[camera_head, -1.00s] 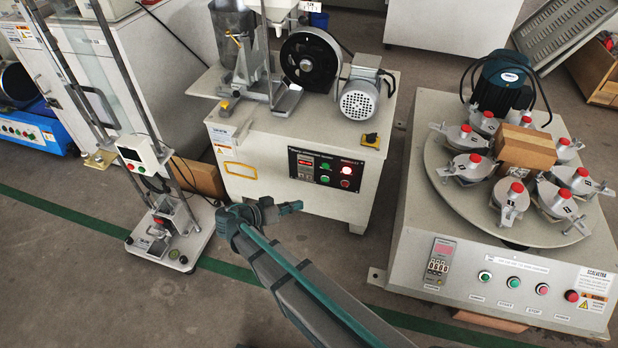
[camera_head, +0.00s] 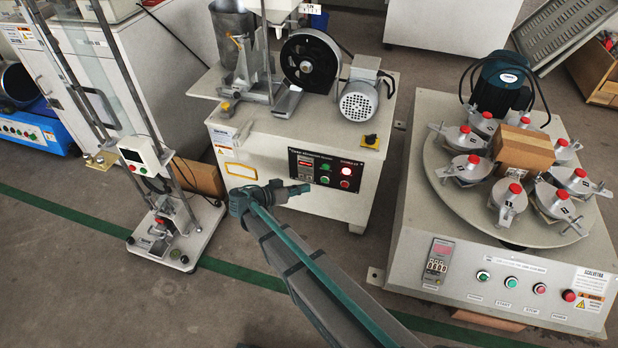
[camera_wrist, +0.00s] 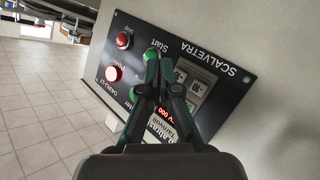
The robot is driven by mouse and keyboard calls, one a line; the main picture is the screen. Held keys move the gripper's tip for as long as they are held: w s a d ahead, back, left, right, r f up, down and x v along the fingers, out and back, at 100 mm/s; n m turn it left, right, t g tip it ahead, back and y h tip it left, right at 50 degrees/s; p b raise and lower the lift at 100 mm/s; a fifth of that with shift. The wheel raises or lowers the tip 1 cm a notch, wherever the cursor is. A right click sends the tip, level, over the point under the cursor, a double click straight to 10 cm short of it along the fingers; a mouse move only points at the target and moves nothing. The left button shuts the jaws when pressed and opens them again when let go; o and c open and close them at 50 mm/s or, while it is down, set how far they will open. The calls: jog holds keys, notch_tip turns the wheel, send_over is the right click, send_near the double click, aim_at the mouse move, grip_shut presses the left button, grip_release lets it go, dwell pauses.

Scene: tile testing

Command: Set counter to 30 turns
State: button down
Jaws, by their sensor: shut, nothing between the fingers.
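The black control panel (camera_head: 327,171) is on the front of the middle machine and carries a small display, green buttons and red lights. The wrist view shows the panel upside down, with a grey counter module (camera_wrist: 188,88) and a red-digit display (camera_wrist: 163,120). Its digits are partly hidden and I cannot read them fully. My gripper (camera_head: 306,188) is shut and empty, low in front of the panel's left part. In the wrist view its fingertips (camera_wrist: 159,62) overlap the panel between the green Start button (camera_wrist: 152,54) and the counter module. I cannot tell whether they touch.
The right machine (camera_head: 400,270) has another digit counter (camera_head: 438,262), several buttons and a turntable with clamped jars. A narrow test stand (camera_head: 165,240) stands left of my gripper. The floor between the machines is clear.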

jog(key=shift+w+d, duration=0.2)
jog(key=shift+w, duration=0.4)
jog(key=shift+w, duration=0.1)
dwell(1.0)
jog(key=shift+w+d, duration=0.1)
jog(key=shift+w, duration=0.2)
jog(key=shift+w+d+b, duration=0.1)
jog(key=shift+w+b, duration=0.2)
dwell(0.7)
jog(key=shift+s, duration=0.1)
dwell(0.3)
jog(key=shift+s+a, duration=0.2)
jog(key=shift+s, duration=0.45)
jog(key=shift+s+b, duration=0.15)
jog(key=shift+b, duration=0.15)
jog(key=shift+s+a+b, duration=0.15)
jog(key=shift+s+a, duration=0.1)
jog(key=shift+s, duration=0.5)
jog(key=shift+s+a+b, duration=0.2)
jog(key=shift+s+a, duration=0.05)
jog(key=shift+s, duration=0.5)
jog(key=shift+s+a+b, duration=0.15)
jog(key=shift+s+a, duration=0.1)
jog(key=shift+s, duration=0.5)
